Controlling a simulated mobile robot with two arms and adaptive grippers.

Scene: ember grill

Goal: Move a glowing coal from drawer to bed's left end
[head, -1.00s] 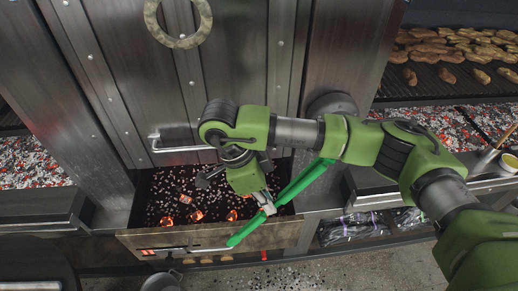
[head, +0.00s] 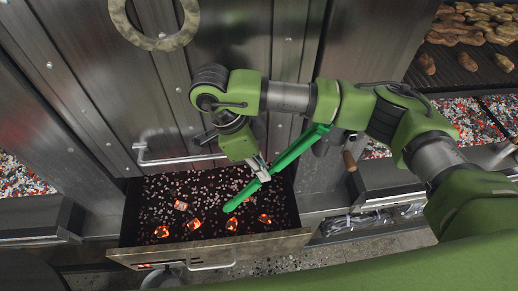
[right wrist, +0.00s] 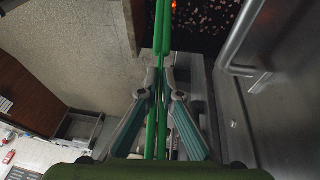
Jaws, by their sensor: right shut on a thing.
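My right gripper (head: 262,172) is shut on green tongs (head: 290,155); in the right wrist view the gripper (right wrist: 157,92) holds the tongs (right wrist: 162,30) between its fingers. The tongs slant down left, with their tips over the open drawer (head: 285,240). Several glowing orange coals, such as one near the tips (head: 232,224) and one at the right (head: 265,218), lie on dark ash in the drawer. I cannot tell if the tips touch a coal. Ember beds show at the left (head: 18,165) and right (head: 462,125). My left gripper is out of view.
A metal door with a bar handle (head: 180,160) and a round ring (head: 153,40) stands behind the drawer. Metal ledges (head: 35,218) flank it. Food lies on a grate (head: 450,72) at the upper right.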

